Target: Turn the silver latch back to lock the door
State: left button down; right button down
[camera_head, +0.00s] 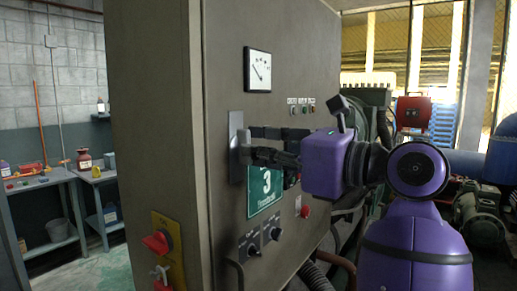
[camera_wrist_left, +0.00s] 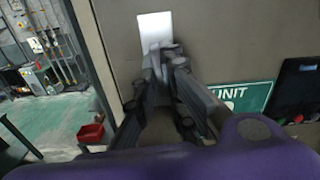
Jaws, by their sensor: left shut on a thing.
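The silver latch shows as an upright silver plate (camera_head: 236,140) on the front of the grey cabinet door (camera_head: 228,60). It also shows in the left wrist view (camera_wrist_left: 154,28), at the top middle. My left gripper (camera_head: 250,145) is at the latch with its dark fingers closed on it. In the left wrist view the fingertips (camera_wrist_left: 163,58) meet at the lower part of the plate and hide the part they grip. The purple wrist is to the right of the latch in the head view. My right gripper is not in view.
A green unit sign (camera_head: 264,190) is just below the gripper. A gauge (camera_head: 257,70), small buttons, black knobs (camera_head: 262,241) and a red emergency button are on the same panel. A red rotary switch (camera_head: 157,241) is on the cabinet's left side. Workbenches stand at far left.

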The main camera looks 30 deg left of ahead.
pick_arm(q)
jog(key=c, duration=1.9)
grip_release()
